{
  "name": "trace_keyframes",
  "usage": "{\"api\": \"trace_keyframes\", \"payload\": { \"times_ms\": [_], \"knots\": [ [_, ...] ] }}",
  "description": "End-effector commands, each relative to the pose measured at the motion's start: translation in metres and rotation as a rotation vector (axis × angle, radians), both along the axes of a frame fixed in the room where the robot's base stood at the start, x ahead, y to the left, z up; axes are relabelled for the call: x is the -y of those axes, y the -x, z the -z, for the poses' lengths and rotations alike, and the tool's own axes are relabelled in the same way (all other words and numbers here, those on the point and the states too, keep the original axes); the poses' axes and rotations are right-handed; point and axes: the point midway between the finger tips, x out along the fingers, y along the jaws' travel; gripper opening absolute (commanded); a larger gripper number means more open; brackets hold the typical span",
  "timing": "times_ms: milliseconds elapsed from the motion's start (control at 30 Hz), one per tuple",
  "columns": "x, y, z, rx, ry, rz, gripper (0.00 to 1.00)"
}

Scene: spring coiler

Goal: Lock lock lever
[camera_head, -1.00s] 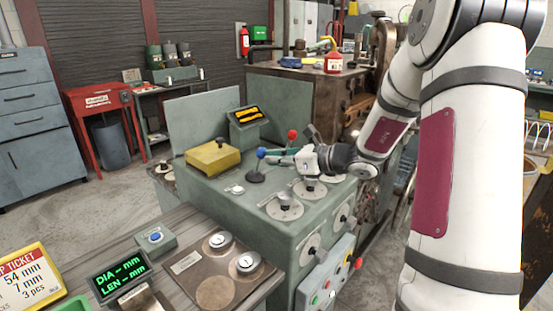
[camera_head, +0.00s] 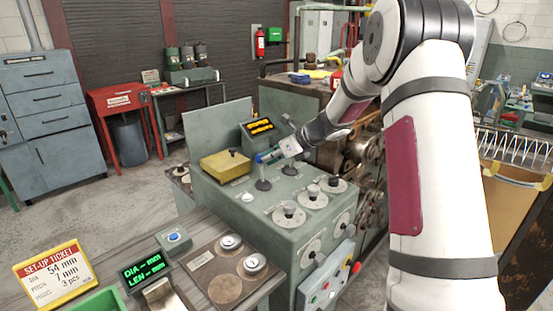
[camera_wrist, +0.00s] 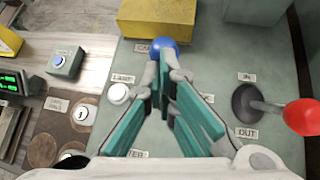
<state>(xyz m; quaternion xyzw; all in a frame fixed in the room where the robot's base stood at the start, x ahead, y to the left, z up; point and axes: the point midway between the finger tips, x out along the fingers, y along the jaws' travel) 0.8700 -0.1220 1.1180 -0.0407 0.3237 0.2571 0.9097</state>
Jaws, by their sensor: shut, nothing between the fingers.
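A lever with a blue ball knob (camera_head: 262,158) stands on the green machine top. In the wrist view the blue knob (camera_wrist: 165,48) lies just beyond my fingertips. A second lever has a red ball knob (camera_wrist: 301,117), between labels reading IN and OUT. In the head view its knob is hidden behind my gripper. I cannot read which lever is the lock lever. My gripper (camera_head: 272,155) is shut and empty, its green-padded fingers (camera_wrist: 168,68) pointing at the blue knob. They are close to it or touching; I cannot tell which.
A yellow block (camera_head: 225,164) sits behind the blue lever. Several dials (camera_head: 313,198) are on the machine's right side, with a button panel (camera_head: 324,283) below. A white button (camera_wrist: 118,93) is left of my fingers. A gauge plate (camera_head: 228,274) lies on the front bench.

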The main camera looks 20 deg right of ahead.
Motion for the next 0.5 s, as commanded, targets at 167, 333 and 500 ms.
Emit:
{"api": "trace_keyframes", "payload": {
  "times_ms": [167, 333, 500],
  "knots": [
    [-0.005, -0.011, -0.001, 0.002, 0.000, -0.002, 0.00],
    [-0.006, -0.017, -0.002, 0.002, -0.001, -0.001, 0.00],
    [-0.007, -0.019, -0.002, 0.001, -0.002, -0.001, 0.00]
  ]
}}
